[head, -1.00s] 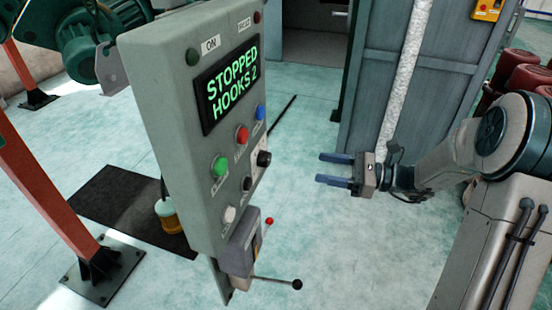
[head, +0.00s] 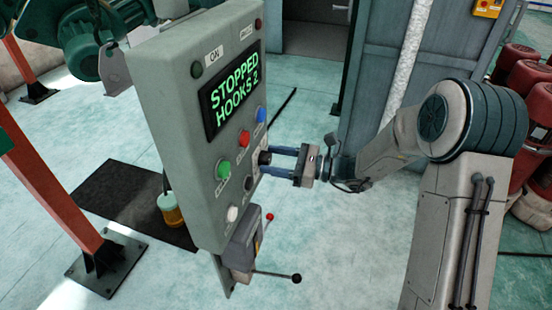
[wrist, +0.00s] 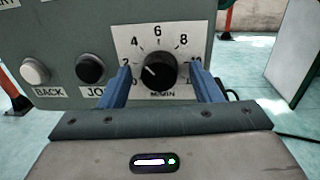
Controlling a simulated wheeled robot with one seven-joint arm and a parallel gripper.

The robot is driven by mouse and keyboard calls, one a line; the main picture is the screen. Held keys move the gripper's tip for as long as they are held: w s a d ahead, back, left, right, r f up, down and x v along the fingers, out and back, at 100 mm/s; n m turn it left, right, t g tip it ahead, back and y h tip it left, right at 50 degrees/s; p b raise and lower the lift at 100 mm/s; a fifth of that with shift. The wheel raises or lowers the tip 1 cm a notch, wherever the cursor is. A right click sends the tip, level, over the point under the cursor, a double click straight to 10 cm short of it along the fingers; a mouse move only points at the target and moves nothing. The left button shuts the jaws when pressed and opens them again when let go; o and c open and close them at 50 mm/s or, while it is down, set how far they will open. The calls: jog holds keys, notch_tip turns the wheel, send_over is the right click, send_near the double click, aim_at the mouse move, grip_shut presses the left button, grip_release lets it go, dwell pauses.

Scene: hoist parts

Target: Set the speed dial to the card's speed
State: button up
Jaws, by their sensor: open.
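The speed dial (wrist: 159,70) is a black round knob on a white scale plate with numbers from 0 upward, marked M/MIN. Its white pointer line points up and left, near the 2. In the head view the dial (head: 264,157) sits at the right of the grey control panel (head: 180,150). My gripper (head: 272,161) is open, with its blue fingers reaching to the dial. In the wrist view one finger of my gripper (wrist: 160,78) is on each side of the knob; contact cannot be told. No speed card can be made out.
The panel's display (head: 232,92) reads STOPPED HOOKS 2. A black JOG button (wrist: 91,68) and a white BACK button (wrist: 35,71) are left of the dial. Green (head: 223,169), red (head: 244,138) and blue (head: 261,115) buttons are close by. A black-knobbed lever (head: 296,278) sticks out below.

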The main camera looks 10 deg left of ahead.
jog(key=c, duration=1)
jog(key=shift+f+n+b, duration=0.1)
jog(key=shift+n+b, duration=0.2)
jog(key=shift+b, duration=0.35)
jog(key=shift+f+n+b, duration=0.15)
jog(key=shift+n+b, duration=0.45)
jog(key=shift+b, duration=0.4)
jog(key=shift+n+b, duration=0.8)
jog(key=shift+b, duration=0.35)
jog(key=n+b, duration=0.3)
jog(key=b, duration=0.1)
jog(key=shift+s+h+b, duration=0.1)
jog(key=shift+h+b, duration=0.2)
jog(key=shift+b, duration=0.1)
jog(key=shift+r+n+b, duration=0.2)
jog(key=shift+n+b, duration=0.3)
jog(key=shift+b, duration=0.1)
jog(key=shift+r, duration=0.1)
